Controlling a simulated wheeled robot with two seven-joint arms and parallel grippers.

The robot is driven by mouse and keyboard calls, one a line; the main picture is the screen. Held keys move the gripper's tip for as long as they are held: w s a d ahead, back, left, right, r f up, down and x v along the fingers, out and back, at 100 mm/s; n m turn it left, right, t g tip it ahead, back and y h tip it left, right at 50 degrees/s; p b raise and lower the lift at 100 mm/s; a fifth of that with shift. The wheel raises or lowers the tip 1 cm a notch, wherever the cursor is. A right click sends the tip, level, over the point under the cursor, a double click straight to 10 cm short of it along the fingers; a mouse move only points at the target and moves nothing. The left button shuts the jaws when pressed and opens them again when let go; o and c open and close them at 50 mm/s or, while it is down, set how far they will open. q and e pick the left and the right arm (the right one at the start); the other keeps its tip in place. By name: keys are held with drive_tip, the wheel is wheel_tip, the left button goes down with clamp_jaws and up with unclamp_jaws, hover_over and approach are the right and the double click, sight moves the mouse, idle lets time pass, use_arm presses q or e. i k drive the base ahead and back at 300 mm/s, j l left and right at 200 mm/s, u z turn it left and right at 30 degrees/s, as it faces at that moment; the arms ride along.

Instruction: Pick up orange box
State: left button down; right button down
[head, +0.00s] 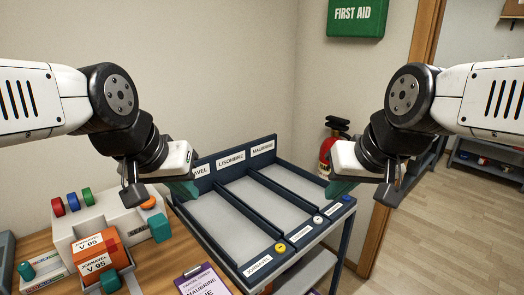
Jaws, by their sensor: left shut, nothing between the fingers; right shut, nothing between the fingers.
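The orange box (98,252) has a white label reading "V 95" and sits at the lower left, in a grey holder at the front of a white machine (107,210). My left gripper (187,190) is shut and empty, above and to the right of the orange box, near the left edge of the sorting tray. My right gripper (339,188) is shut and empty, above the tray's right side and far from the box.
The dark blue three-lane sorting tray (255,270) has empty lanes with name labels. A clipboard with a purple-edged sheet (205,282) lies on the wooden table (160,272). A red fire extinguisher (326,150) stands behind my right gripper.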

sight(95, 254)
drive_tip(key=u, duration=1.65)
drive_tip(key=j+u, duration=0.3)
drive_tip(key=i+u, duration=0.1)
drive_tip(key=u, duration=0.2)
drive_tip(key=j, duration=0.05)
